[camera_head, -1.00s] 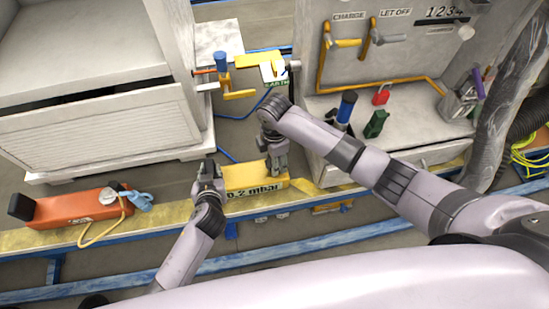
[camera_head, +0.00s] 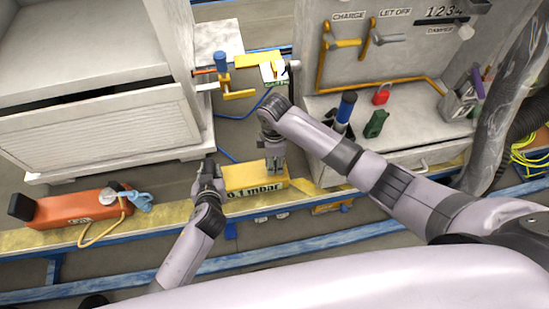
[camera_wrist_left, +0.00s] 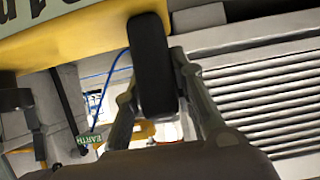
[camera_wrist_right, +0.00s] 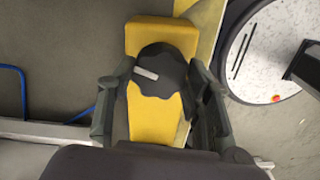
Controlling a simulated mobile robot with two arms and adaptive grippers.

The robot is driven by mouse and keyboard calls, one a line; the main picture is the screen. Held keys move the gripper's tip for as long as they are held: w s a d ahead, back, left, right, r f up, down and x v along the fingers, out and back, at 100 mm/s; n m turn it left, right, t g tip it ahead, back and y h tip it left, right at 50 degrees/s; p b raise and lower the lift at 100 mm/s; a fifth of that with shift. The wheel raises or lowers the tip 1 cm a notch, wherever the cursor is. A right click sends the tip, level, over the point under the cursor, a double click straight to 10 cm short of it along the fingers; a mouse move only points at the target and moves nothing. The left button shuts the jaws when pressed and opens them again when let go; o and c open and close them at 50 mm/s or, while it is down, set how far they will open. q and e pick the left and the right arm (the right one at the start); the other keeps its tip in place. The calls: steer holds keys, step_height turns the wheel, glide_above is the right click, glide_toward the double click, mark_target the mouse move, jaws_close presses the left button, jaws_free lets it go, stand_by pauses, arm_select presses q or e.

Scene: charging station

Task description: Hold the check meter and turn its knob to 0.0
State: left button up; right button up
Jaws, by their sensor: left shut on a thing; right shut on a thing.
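The yellow check meter (camera_head: 245,178) is above the yellow ledge, between my two grippers; its front reads "0.1 mbar". My left gripper (camera_head: 207,172) is at its left end. In the left wrist view its fingers are shut on a black rounded part (camera_wrist_left: 153,65) of the meter. My right gripper (camera_head: 274,160) reaches the meter's right part from above. In the right wrist view its fingers stand either side of the dark knob (camera_wrist_right: 165,75), which has a white pointer mark, on the meter's yellow body (camera_wrist_right: 150,38). Finger contact with the knob is partly hidden.
An orange device (camera_head: 75,208) with a yellow hose lies on the ledge at left. A white louvred cabinet (camera_head: 100,128) stands behind it. A grey station (camera_head: 385,85) with yellow levers, a red padlock (camera_head: 382,94) and a green item (camera_head: 376,123) is at right.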

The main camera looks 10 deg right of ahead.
steer(key=m, duration=0.4)
steer(key=shift+m, duration=1.9)
arm_select(q)
steer(key=shift+d, duration=0.1)
arm_select(e)
steer(key=o, duration=1.1)
steer(key=shift+o, duration=0.2)
steer(key=shift+r, duration=0.15)
step_height(320, 180, up, 12)
